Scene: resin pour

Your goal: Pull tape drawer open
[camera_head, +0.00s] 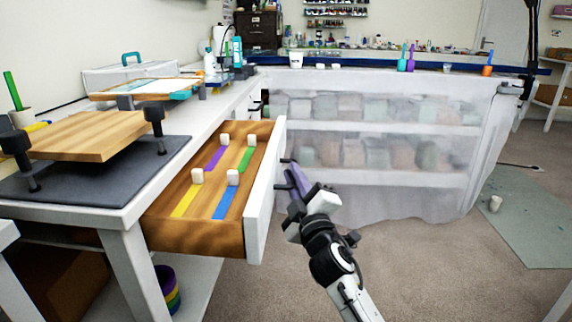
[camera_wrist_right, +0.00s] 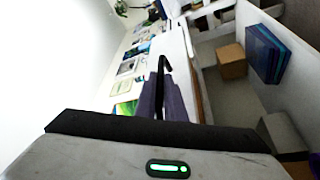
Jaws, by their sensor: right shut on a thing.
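The tape drawer (camera_head: 262,190) stands pulled out from the white workbench, with its white front panel facing right. Strips of purple, green, yellow and blue tape lie on its wooden floor, with small white blocks at their ends. My right gripper (camera_head: 296,178) is at the outer side of the front panel, shut on the dark drawer handle (camera_head: 286,161). In the right wrist view the dark fingers and the handle (camera_wrist_right: 163,66) show in front of the white panel. My left gripper is in neither view.
A wooden board (camera_head: 88,135) on black clamps stands on a dark mat (camera_head: 75,182) on the bench. A shelf under a translucent sheet (camera_head: 375,150) stands behind. A striped bin (camera_head: 167,290) is below the drawer. Carpet right of my arm is mostly clear.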

